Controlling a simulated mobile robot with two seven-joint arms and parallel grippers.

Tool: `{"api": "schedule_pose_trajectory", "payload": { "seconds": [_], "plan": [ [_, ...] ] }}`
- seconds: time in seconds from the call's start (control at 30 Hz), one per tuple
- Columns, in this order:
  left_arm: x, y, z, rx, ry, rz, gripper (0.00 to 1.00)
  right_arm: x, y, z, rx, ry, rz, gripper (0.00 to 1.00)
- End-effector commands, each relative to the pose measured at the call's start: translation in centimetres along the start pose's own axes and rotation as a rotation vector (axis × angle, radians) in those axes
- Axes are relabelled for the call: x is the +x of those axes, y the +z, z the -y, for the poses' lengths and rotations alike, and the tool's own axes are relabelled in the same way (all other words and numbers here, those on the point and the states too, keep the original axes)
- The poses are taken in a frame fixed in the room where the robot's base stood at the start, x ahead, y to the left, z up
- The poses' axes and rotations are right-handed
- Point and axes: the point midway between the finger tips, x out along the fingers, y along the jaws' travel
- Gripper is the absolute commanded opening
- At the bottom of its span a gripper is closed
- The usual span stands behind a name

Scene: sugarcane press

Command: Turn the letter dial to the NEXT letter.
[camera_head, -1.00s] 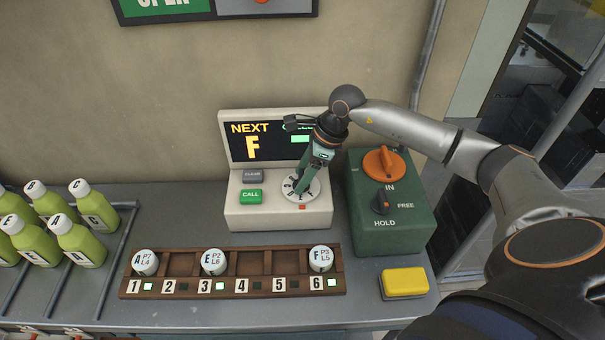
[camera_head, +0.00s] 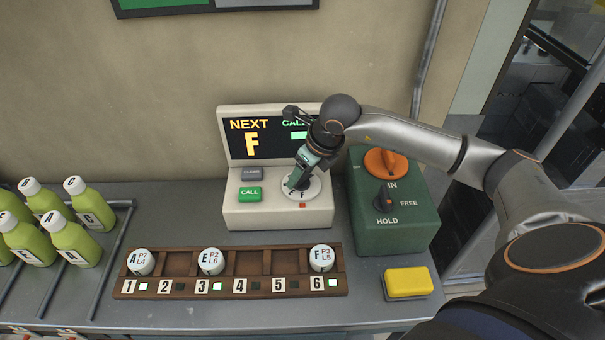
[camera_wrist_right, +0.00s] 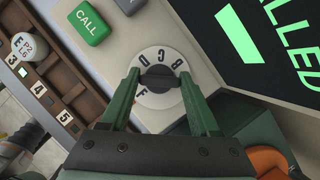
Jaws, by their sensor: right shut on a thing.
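The letter dial (camera_head: 313,190) is a white disc with black letters and a dark centre knob on the cream console (camera_head: 270,216). My right gripper (camera_wrist_right: 159,84) is shut on the dial's knob (camera_wrist_right: 160,78), one green finger on each side. In the head view the gripper (camera_head: 299,182) covers part of the dial. An F shows at the dial's front, near a red mark (camera_head: 302,205) below it. The wrist view shows B, C, D and F; other letters are hidden. The screen (camera_head: 270,150) reads NEXT F. My left gripper is not in view.
Green CALL (camera_head: 250,194) and grey CLEAR (camera_head: 252,173) buttons are left of the dial. A green box (camera_head: 395,235) with an orange knob and a black switch stands right. A numbered wooden rack (camera_head: 230,288), a yellow block (camera_head: 407,283) and green bottles (camera_head: 74,243) surround the console.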

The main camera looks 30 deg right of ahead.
Motion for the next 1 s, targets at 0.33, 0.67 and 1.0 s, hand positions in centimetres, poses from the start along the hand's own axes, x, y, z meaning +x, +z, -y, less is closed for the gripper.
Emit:
{"api": "schedule_pose_trajectory", "payload": {
  "seconds": [0.33,0.67,1.0],
  "plan": [
    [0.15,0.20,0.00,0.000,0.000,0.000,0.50,-0.07,0.05,0.02,0.044,-0.019,0.000,0.07],
    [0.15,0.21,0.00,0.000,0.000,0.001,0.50,-0.07,0.06,0.03,0.046,-0.019,0.000,0.68],
    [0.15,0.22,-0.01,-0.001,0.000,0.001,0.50,-0.03,0.02,0.01,0.043,-0.018,0.000,0.93]
  ]
}}
